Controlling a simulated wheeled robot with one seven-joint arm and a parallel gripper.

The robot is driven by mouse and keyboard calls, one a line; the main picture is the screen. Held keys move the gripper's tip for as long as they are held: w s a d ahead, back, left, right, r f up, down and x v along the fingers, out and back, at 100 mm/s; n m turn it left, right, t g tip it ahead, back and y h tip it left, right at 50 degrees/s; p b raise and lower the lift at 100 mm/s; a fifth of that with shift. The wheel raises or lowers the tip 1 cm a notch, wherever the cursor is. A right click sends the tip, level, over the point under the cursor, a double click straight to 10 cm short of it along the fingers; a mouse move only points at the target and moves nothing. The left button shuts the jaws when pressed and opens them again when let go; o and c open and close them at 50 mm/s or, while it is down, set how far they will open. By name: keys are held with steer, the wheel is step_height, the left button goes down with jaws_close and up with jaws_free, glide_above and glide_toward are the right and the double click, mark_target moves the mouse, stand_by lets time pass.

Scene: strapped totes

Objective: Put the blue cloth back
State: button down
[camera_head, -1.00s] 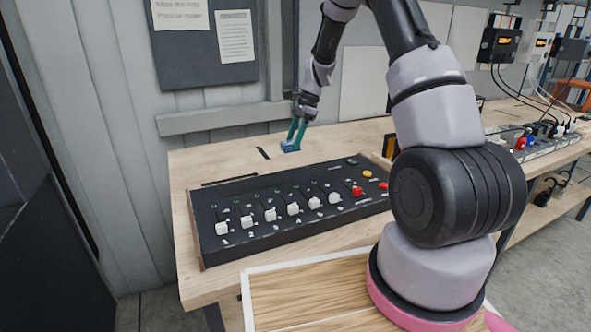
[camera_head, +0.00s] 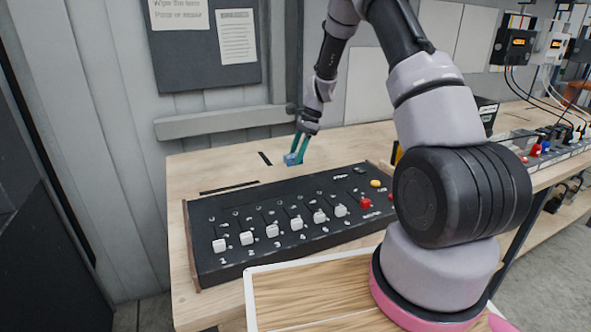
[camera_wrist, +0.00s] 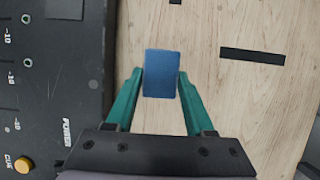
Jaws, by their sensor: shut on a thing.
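The blue cloth (camera_wrist: 161,74) is a small folded blue block between the fingertips in the wrist view. It also shows as a small blue patch in the head view (camera_head: 291,160). My gripper (camera_wrist: 160,84) has green fingers shut on the cloth, one on each long side. In the head view my gripper (camera_head: 297,154) points down behind the black control panel (camera_head: 290,225), over the wooden bench. I cannot tell whether the cloth touches the bench top.
The panel has a row of white sliders, with red and yellow buttons at its right. Black strips (camera_wrist: 252,56) mark the bare bench (camera_head: 200,165) near the cloth. A wall (camera_head: 225,130) stands behind. Devices with cables (camera_head: 545,140) are at the right.

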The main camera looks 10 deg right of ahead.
steer(key=shift+f, duration=2.55)
steer(key=shift+c, duration=1.4)
jaws_free()
steer(key=shift+f, duration=0.15)
